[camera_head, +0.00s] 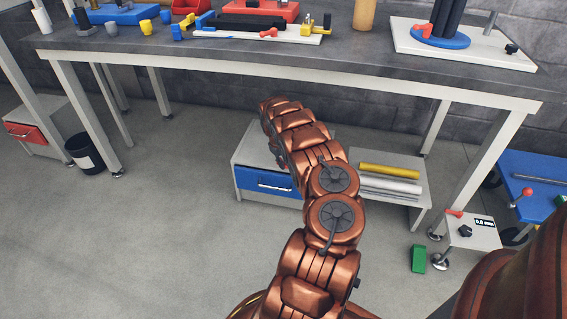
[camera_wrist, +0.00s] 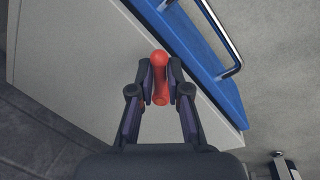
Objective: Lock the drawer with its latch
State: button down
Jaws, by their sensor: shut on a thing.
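The blue drawer (camera_head: 262,186) sits low in a light grey cabinet (camera_head: 256,146) under the workbench. In the wrist view the drawer front (camera_wrist: 198,60) runs diagonally, with a metal bar handle (camera_wrist: 232,50). It sits against or very near the cabinet body (camera_wrist: 75,55); I cannot tell whether a small gap is left. The red latch lever (camera_wrist: 159,58), with a round knob end, lies over the cabinet beside the drawer front. My gripper (camera_wrist: 160,84) is shut on the lever, one finger on each side. In the head view my arm hides the gripper and the latch.
Right of the cabinet, a low shelf (camera_head: 404,208) holds yellow and white rolls. A green block (camera_head: 418,259) lies on the floor near a small grey box (camera_head: 474,238). The workbench (camera_head: 300,54) overhangs the cabinet. The floor at left is clear up to a black bin (camera_head: 84,153).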

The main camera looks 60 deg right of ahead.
jog(key=shift+w+a+r+m+p, duration=0.1)
jog(key=shift+w+a+m+p, duration=0.2)
jog(key=shift+m+p, duration=0.3)
jog(key=shift+w+a+m+g, duration=0.1)
jog(key=shift+a+m+g, duration=0.2)
jog(key=shift+m, duration=0.7)
jog(key=shift+w+a+m+y+p, duration=0.15)
jog(key=shift+w+m+p, duration=0.1)
jog(key=shift+m, duration=0.55)
jog(key=shift+w+a+m+y+p, duration=0.15)
jog(key=shift+w+m+p, duration=0.1)
jog(key=shift+m, duration=0.55)
jog(key=shift+w+a+m+g+y+p, duration=0.15)
jog(key=shift+w+m+p, duration=0.1)
jog(key=shift+m, duration=0.45)
jog(key=shift+w+d+m+g+y+p, duration=0.1)
jog(key=shift+w+m+g+y+p, duration=0.1)
jog(key=shift+m, duration=0.5)
jog(key=c, duration=1.1)
grip_release()
jog(key=shift+c, duration=0.2)
jog(key=shift+a, duration=0.1)
notch_tip(320, 180, up, 7)
jog(key=w, duration=0.1)
jog(key=shift+a, duration=0.25)
